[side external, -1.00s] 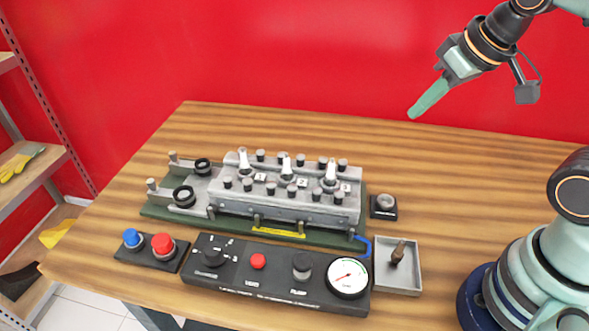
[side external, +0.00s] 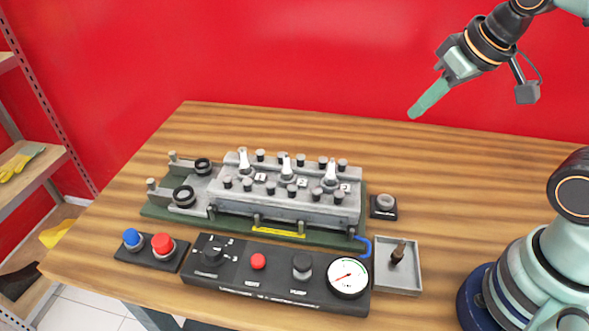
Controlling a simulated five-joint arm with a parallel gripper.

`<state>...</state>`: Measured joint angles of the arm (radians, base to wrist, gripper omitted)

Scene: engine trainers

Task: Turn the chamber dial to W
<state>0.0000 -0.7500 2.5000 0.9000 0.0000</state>
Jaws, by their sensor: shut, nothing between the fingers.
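The chamber dial appears to be the black knob (side external: 212,255) at the left end of the dark control panel (side external: 232,291). Small white marks sit around it, but they are too small to read, and I cannot tell which mark it points to. My gripper (side external: 414,112) is shut and empty. It hangs high above the back right of the table, far from the panel and touching nothing.
The panel also carries a red button (side external: 258,261), another black knob (side external: 302,266) and a gauge (side external: 347,278). A grey engine block (side external: 285,205) with upright parts stands behind it. Blue (side external: 131,237) and red (side external: 163,244) buttons are left, a grey tray (side external: 411,283) right.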

